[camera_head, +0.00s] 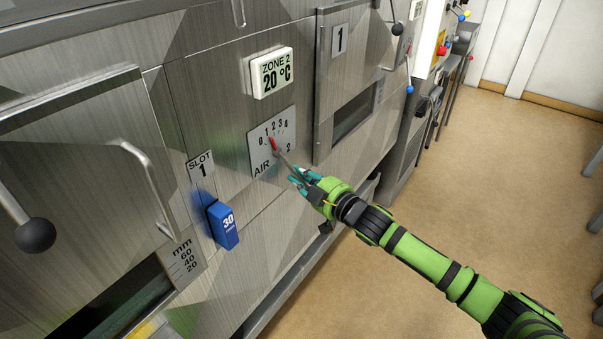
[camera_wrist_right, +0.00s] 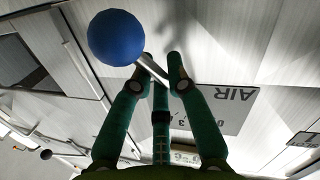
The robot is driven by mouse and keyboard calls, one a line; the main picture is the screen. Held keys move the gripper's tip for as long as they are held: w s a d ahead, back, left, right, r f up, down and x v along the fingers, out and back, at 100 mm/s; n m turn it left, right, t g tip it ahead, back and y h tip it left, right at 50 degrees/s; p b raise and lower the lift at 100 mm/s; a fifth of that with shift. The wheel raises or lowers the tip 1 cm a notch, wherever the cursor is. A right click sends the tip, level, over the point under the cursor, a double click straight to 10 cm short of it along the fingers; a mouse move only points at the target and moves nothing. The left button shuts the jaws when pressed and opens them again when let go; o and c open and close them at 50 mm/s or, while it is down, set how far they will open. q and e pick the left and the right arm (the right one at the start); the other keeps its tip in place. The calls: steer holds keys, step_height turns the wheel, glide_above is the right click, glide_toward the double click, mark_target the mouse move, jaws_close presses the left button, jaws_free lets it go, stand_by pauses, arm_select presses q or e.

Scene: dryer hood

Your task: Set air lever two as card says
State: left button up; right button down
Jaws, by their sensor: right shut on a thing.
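The air lever two plate (camera_head: 260,160) is on the dryer front, marked AIR 2 with a scale from 0 to 4. The lever's red pointer tip (camera_head: 273,144) points at about 1. My right gripper (camera_head: 296,173) is at the lever's lower right and shut on its rod. In the right wrist view the metal rod (camera_wrist_right: 152,69) lies between the fingertips (camera_wrist_right: 162,68), with a blue ball knob (camera_wrist_right: 117,38) at its end. The plate also shows there upside down (camera_wrist_right: 228,108). I cannot make out which sign is the card. My left gripper is out of view.
A ZONE 2 sign (camera_head: 271,73) reading 20 °C is above the plate. A blue block marked 30 (camera_head: 222,225) hangs under the SLOT 1 label (camera_head: 201,168). A door handle (camera_head: 150,185) and a black ball knob (camera_head: 35,235) stick out at left. The floor (camera_head: 480,180) at right is clear.

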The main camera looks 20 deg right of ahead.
steer(key=c, duration=1.2)
jaws_free()
steer(key=v, duration=1.2)
